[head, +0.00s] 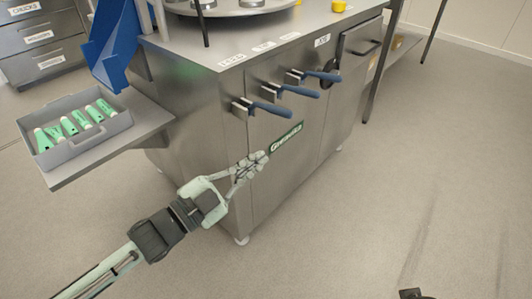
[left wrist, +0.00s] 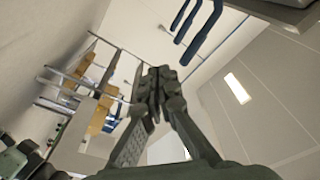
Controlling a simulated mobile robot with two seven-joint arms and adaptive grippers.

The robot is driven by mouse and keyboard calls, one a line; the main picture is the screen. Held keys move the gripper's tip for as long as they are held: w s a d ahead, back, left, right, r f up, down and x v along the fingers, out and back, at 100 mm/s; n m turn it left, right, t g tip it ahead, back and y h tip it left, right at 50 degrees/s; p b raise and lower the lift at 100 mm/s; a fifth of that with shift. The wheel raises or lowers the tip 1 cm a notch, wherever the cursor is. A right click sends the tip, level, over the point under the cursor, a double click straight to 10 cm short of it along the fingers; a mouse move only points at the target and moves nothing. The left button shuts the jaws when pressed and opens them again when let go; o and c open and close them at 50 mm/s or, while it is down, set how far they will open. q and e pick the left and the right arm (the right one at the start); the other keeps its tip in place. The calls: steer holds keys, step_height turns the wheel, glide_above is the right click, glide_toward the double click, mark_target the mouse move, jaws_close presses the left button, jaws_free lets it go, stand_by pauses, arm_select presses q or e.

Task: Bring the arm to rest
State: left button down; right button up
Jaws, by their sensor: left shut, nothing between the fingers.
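My left gripper (head: 262,160) is shut and empty. It is in front of the steel machine cabinet (head: 205,125), over the lower part of its front face near the green label. Its closed fingers also show in the left wrist view (left wrist: 156,75), pointing up toward the ceiling, with nothing between them. My left arm comes in from the lower left of the head view. My right gripper does not show clearly; only a small dark part is at the bottom edge of the head view.
Several blue-handled levers (head: 271,109) stick out of the cabinet front above the gripper. A grey tray (head: 88,143) of green-and-white tubes sits on a side shelf (head: 60,181) at left. A blue chute (head: 112,45) stands behind it. The floor (head: 400,190) at right is clear.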

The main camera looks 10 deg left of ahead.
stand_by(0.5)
arm_select(q)
steer(key=a+f+n+g+y, duration=0.2)
steer(key=a+f+n+y, duration=0.8)
steer(key=f, duration=0.5)
steer(key=s+a+f+n+g+y, duration=0.2)
steer(key=s+a+f+g, duration=0.2)
steer(key=s+f, duration=0.3)
steer(key=s+a+f+n+g+y+p, duration=0.1)
steer(key=s+a+f+g, duration=0.4)
steer(key=s, duration=0.6)
step_height(320, 180, down, 2)
steer(key=shift+s+a+f+n+y, duration=0.2)
steer(key=shift+a+n+y, duration=0.3)
steer(key=shift+n, duration=0.5)
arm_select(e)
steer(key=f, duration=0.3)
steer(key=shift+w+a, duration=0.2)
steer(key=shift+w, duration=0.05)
arm_select(q)
steer(key=shift+w, duration=0.1)
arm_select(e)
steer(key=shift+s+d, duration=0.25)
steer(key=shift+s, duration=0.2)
